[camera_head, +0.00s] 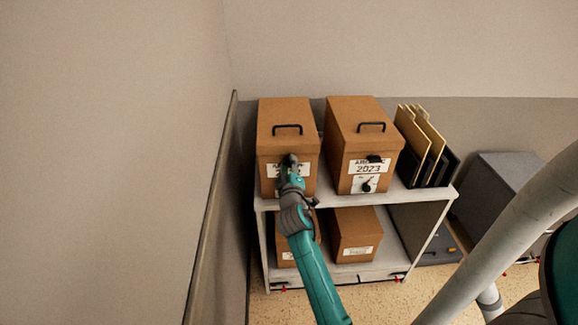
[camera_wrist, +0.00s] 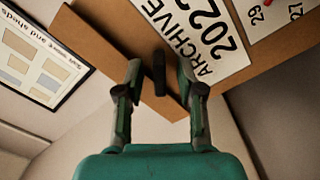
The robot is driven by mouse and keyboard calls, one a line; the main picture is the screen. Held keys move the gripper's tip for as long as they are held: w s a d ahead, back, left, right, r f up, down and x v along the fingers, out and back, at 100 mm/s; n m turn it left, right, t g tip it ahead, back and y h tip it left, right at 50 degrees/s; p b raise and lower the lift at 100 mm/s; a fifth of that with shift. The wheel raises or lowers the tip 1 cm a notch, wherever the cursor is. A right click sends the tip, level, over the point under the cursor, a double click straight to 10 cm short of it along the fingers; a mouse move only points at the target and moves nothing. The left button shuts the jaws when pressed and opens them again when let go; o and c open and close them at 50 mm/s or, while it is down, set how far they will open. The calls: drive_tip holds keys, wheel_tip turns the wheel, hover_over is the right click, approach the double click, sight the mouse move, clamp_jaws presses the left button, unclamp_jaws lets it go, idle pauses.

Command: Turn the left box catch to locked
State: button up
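The left box (camera_head: 285,115) is a brown lidded archive box with a black top handle, on the shelf unit's upper shelf. My gripper (camera_head: 290,160) is at its front and covers part of its label. In the wrist view my gripper (camera_wrist: 159,66) is open, one finger on each side of a short black bar, apparently the left box's catch (camera_wrist: 160,75). Gaps show between bar and fingers. The white label (camera_wrist: 197,35) reading ARCHIVE and a year lies beside the right finger. A numbered plate (camera_wrist: 268,14) with a red mark is at upper right. I cannot tell the catch's setting.
The right box (camera_head: 364,125), marked 2023, stands close beside, with a black catch (camera_head: 375,158) and a dial (camera_head: 367,185). Folders (camera_head: 425,135) stand to its right. A wall (camera_head: 110,160) is close on the left. Lower boxes (camera_head: 356,232) sit beneath on the shelf unit (camera_head: 430,203).

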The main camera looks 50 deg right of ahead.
clamp_jaws()
drive_tip(key=shift+m, duration=0.3)
drive_tip(key=m, duration=0.9)
drive_tip(key=shift+m, duration=0.3)
idle(0.6)
unclamp_jaws()
